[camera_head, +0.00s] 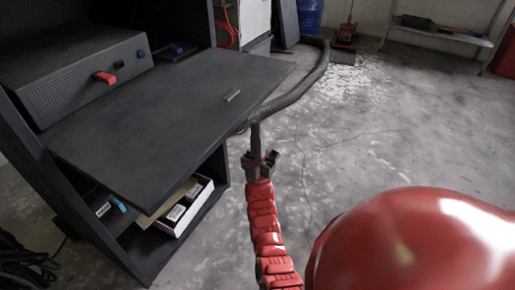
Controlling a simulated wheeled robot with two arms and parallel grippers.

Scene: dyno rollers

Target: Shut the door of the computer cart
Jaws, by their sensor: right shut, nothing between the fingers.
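The computer cart (222,172) is dark grey and stands at the left. Its door (175,115) is a flat dark panel that lies open, roughly level, and sticks out to the right. A small metal handle (232,95) is on the panel near its outer edge. My right gripper (256,129) is at the end of a red arm, just outside the door's outer edge in the picture. Its fingers are together and empty, pointing up in the picture. I cannot tell whether it touches the door. My left gripper is not in view.
A grey box with a red switch (105,77) sits in the cart behind the panel. A lower shelf holds an open carton (183,213). A thick dark hose (310,83) lies on the floor behind. The concrete floor to the right is mostly clear.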

